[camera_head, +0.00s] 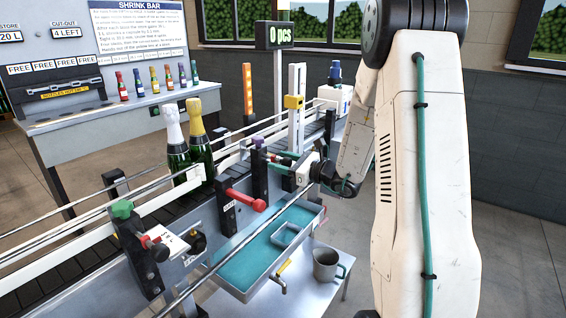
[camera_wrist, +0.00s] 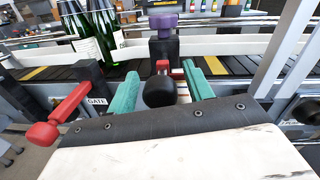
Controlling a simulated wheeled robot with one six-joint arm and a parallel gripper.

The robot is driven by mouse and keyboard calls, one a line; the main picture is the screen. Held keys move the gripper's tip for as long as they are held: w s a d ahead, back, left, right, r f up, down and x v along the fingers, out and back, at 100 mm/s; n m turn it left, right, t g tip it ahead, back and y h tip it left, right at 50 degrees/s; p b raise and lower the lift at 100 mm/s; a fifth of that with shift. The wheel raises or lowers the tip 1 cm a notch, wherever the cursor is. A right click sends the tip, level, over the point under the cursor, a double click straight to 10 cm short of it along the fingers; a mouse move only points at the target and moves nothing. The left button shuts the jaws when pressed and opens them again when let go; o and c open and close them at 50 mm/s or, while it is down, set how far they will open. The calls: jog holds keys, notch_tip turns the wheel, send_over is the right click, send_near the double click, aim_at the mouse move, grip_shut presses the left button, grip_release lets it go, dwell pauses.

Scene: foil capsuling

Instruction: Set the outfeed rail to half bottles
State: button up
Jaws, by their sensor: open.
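The purple-topped black rail post (camera_head: 258,172) stands at the near side of the conveyor. It also shows in the wrist view (camera_wrist: 163,45), with a black ball knob (camera_wrist: 159,93) low on its front and a red-and-white marked strip (camera_wrist: 183,92) beside it. My gripper (camera_head: 283,161) is open at this post. In the wrist view its teal fingers (camera_wrist: 161,88) are apart, one on each side of the ball knob; contact cannot be told. A second post with a green top (camera_head: 122,209) stands further left, with a red-tipped knob and white scale plate. Neither post's rail name is readable.
Two green bottles (camera_head: 199,150) stand on the conveyor. The red gate handle (camera_head: 246,200) sticks out left of my gripper, beside the "GATE" label (camera_wrist: 97,101). A teal-lined tray (camera_head: 235,286) and grey mug (camera_head: 327,263) are below. A counter reads "0 pcs" (camera_head: 279,36).

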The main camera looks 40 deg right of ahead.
grip_shut()
jog(key=shift+s+d, duration=0.25)
jog(key=shift+s, duration=0.35)
grip_release()
jog(key=v, duration=0.8)
jog(key=shift+w+a+f, duration=0.1)
